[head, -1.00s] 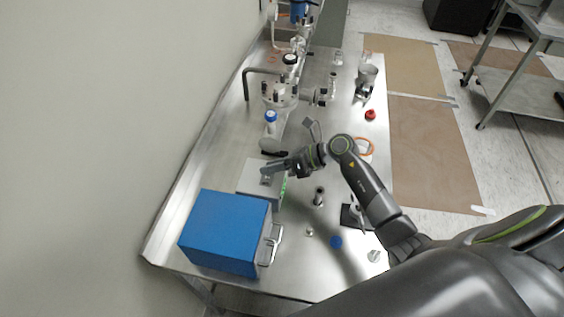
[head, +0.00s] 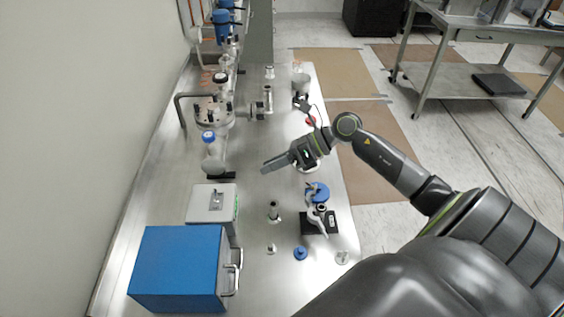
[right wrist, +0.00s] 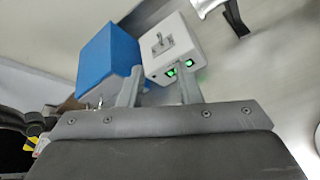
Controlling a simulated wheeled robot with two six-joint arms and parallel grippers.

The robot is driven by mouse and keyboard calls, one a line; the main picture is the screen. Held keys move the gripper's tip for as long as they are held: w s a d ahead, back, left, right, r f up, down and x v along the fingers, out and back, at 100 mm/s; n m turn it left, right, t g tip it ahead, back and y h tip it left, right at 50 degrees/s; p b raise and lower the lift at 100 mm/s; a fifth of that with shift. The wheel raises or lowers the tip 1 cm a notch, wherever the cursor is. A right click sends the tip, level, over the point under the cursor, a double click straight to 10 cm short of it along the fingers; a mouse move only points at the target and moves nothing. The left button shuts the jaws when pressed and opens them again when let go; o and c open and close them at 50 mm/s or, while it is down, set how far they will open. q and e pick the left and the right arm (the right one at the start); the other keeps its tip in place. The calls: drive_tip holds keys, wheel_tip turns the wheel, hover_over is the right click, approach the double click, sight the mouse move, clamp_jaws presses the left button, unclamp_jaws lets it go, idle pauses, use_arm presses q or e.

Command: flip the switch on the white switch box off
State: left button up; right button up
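The white switch box (head: 212,203) stands on the steel table behind the blue box. Its metal toggle switch (head: 215,199) is on the top face and also shows in the right wrist view (right wrist: 162,42). Green lit parts (right wrist: 180,68) show on the box's side. My right gripper (head: 270,165) is above the table, beyond and to the right of the switch box, apart from it. In the right wrist view its two fingers (right wrist: 160,86) are spread with nothing between them. My left gripper is not in view.
The blue box (head: 180,268) with side handles stands directly in front of the switch box. Glassware (head: 213,155) and a metal vessel (head: 212,110) stand behind. Small fittings (head: 273,211) and a black-based stand (head: 320,222) are to the right. A wall runs along the left.

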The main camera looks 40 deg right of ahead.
drive_tip(key=shift+v, duration=1.1)
